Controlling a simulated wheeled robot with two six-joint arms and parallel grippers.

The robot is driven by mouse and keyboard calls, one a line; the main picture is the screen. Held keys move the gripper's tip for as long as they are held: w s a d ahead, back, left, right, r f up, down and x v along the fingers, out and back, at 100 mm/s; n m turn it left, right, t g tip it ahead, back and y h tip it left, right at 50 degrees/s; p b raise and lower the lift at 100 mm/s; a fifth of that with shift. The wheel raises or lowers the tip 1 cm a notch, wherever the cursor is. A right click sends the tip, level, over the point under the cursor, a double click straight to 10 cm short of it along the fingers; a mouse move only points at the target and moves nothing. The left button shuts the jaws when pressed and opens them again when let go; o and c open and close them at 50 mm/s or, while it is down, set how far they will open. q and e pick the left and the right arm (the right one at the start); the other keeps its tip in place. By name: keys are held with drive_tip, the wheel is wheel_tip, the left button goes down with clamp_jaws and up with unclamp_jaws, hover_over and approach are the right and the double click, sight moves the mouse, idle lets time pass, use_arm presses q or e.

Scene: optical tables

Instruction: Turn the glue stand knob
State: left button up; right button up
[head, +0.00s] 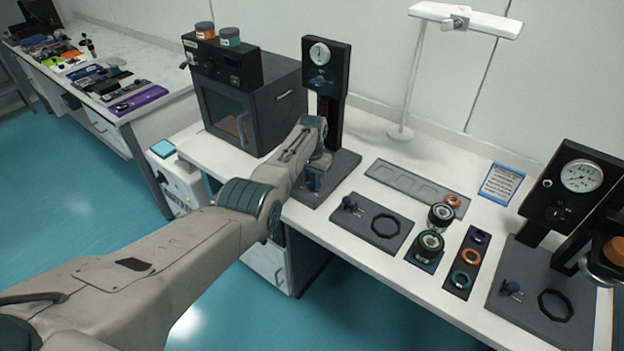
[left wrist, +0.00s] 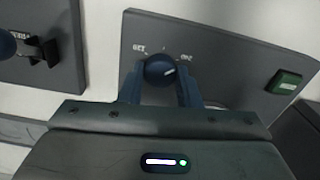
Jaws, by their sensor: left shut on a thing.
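The glue stand (head: 340,95) is a dark upright with a round gauge on top, standing on a flat grey base near the back of the table. My left gripper (head: 314,182) is down at its base; the knob is hidden there by my arm in the head view. In the left wrist view, the dark blue round knob (left wrist: 160,69) with a light pointer line sits on the grey panel (left wrist: 225,60). My left gripper's two blue fingers (left wrist: 159,84) are shut on the knob, one on each side. Small white lettering flanks the knob. My right gripper is not in view.
A green button (left wrist: 284,82) sits right of the knob. A black oven-like box (head: 255,105) stands left of the stand. To the right are a grey plate with a black ring (head: 386,225), lens-like parts (head: 430,242) and a second gauge stand (head: 560,185).

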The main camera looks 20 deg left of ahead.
sight(312, 182)
use_arm(q)
drive_tip(key=shift+w+r+m, duration=0.1)
drive_tip(key=shift+r+m, duration=0.05)
drive_tip(key=shift+m, duration=0.75)
drive_tip(key=o, duration=1)
drive_tip(key=shift+c, duration=0.2)
wheel_tip(312, 182, up, 11)
drive_tip(key=b, duration=0.1)
drive_tip(key=shift+f, duration=0.2)
